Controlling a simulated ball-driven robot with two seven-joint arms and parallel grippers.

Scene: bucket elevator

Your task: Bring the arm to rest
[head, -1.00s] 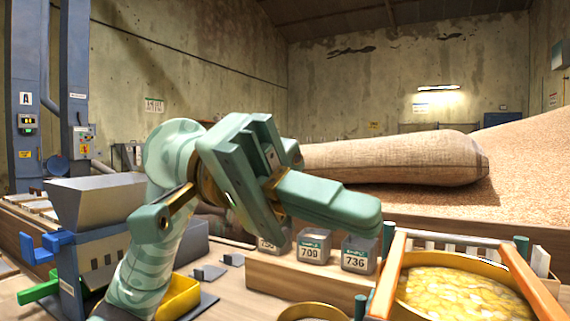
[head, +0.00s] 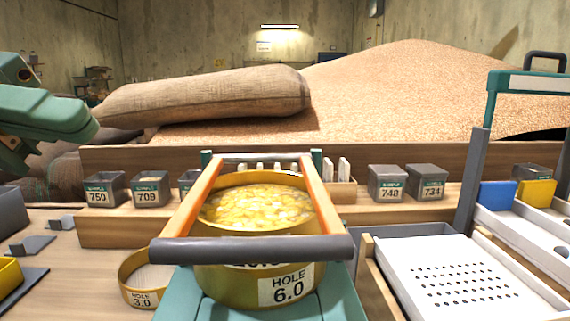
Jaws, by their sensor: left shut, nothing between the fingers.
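My left gripper (head: 80,122) shows only in part at the left edge of the head view. Its pale green fingers are shut with nothing between them, and they hang in the air in front of the left end of the long sack (head: 210,95). The rest of this arm is cut off by the picture edge. My right gripper is not in view.
A brass sieve (head: 215,275) marked HOLE 6.0 holds yellow pieces in the centre front, under a frame with a grey bar (head: 250,248). A smaller sieve (head: 137,293) stands left of it. Sample boxes (head: 387,183) line a wooden ledge before the grain heap (head: 400,90). A white perforated tray (head: 455,275) lies right.

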